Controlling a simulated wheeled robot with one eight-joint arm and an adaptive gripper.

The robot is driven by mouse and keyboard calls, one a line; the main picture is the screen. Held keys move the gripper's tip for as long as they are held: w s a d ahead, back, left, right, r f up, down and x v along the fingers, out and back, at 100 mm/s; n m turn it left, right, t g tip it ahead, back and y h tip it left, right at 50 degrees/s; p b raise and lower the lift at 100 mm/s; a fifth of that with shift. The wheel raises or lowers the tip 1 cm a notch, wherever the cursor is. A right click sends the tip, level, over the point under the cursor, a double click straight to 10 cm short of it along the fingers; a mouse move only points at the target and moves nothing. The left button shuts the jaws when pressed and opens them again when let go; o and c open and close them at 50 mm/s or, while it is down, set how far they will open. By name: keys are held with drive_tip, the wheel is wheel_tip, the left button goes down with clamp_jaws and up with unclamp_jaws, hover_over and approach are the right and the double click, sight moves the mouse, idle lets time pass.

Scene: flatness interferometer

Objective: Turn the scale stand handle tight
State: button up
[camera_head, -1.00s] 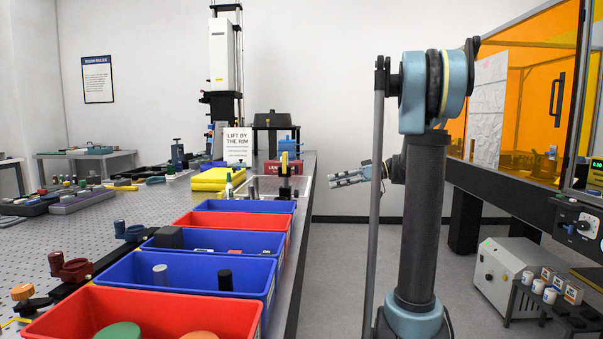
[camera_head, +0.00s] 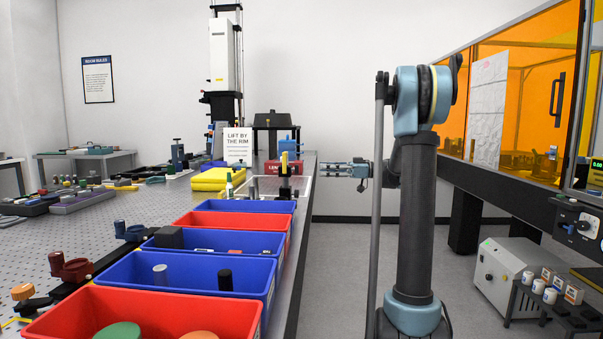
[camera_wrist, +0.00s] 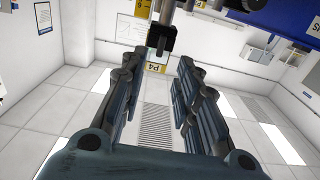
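A dark upright stand (camera_head: 285,188) with a yellow top stands at the tray by the bench's right edge. It looks like the scale stand, but its handle is too small to make out in the head view. In the wrist view a black knob-like block (camera_wrist: 161,38), perhaps the handle, shows ahead of the fingertips, with a yellow P4 label (camera_wrist: 155,68) upside down behind it. My gripper (camera_head: 328,170) points left toward the stand, right of it and apart from it. In the wrist view its two fingers are spread with nothing between them.
A row of red and blue bins (camera_head: 236,205) lines the bench's near right edge. A metal tray (camera_head: 303,190) and a "lift by the rim" sign (camera_head: 237,146) are near the stand. An orange-glass enclosure (camera_head: 535,100) stands right. Floor between is clear.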

sight(295, 170)
drive_tip(key=a, duration=1)
drive_tip(key=shift+w, duration=0.15)
clamp_jaws()
